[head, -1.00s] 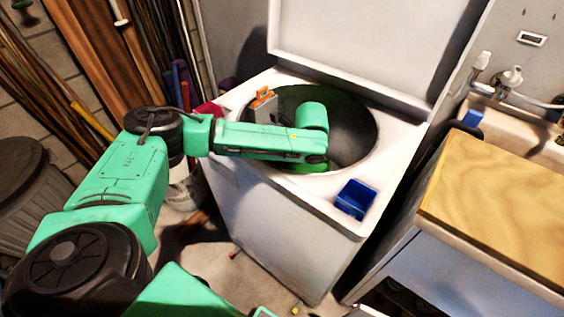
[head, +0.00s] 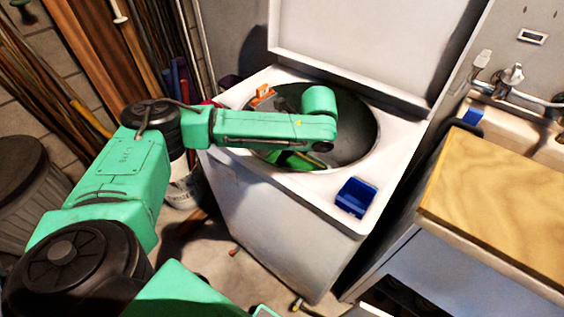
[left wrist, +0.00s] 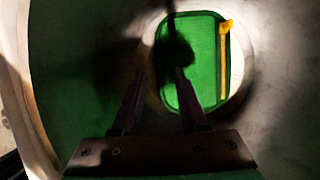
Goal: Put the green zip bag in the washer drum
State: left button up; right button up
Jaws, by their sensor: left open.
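The white top-loading washer (head: 275,225) stands with its lid up and its round, dark drum (head: 355,130) open. The green zip bag (left wrist: 205,50), with a yellow strip along one side, is inside the drum in the left wrist view, beyond my fingertips. A bright green part of the bag (head: 292,160) shows below my forearm in the head view. My left gripper (left wrist: 160,75) is open, its fingers apart and pointing at the bag, with a dark shadow across it. In the head view my wrist hides these fingers. My right gripper is out of view.
A blue open box (head: 356,198) sits on the washer's front right corner. A small orange object (head: 262,95) is at the drum's left rim. A wooden-topped counter (head: 495,200) stands at the right, and a dark bin (head: 30,190) at the left.

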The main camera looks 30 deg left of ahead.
pick_arm(q)
jog(key=v, duration=0.8)
jog(key=shift+r, duration=0.3)
